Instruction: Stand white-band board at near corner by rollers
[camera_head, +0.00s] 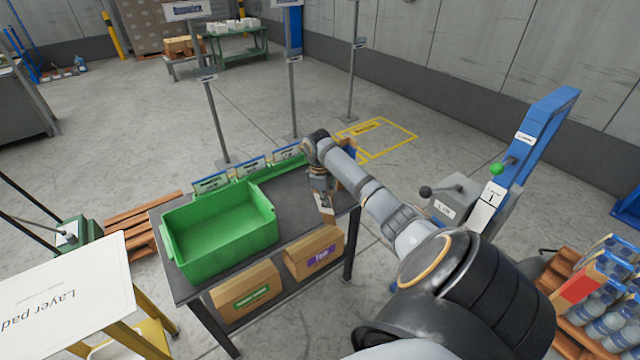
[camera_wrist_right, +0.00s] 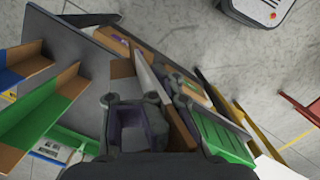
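My right gripper (camera_head: 323,196) points down over the right end of the dark table. A small pale and brown piece (camera_head: 327,204) shows at its fingertips, perhaps the white-band board. In the right wrist view a board with a pale strip (camera_wrist_right: 148,72) and brown parts runs close by the fingers of the right gripper (camera_wrist_right: 133,102). I cannot tell whether the fingers grip it. A blue-banded board (camera_wrist_right: 22,68) and a green-banded board (camera_wrist_right: 40,108) stand to the left there. The rollers cannot be made out. My left gripper is not in view.
A green bin (camera_head: 222,236) fills the table's left part. Brown cartons (camera_head: 315,252) sit on the shelf below. A blue-framed machine with levers (camera_head: 540,130) stands at right. A layer pad stack (camera_head: 65,280) is at left. Some tabletop (camera_head: 290,200) is bare between bin and gripper.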

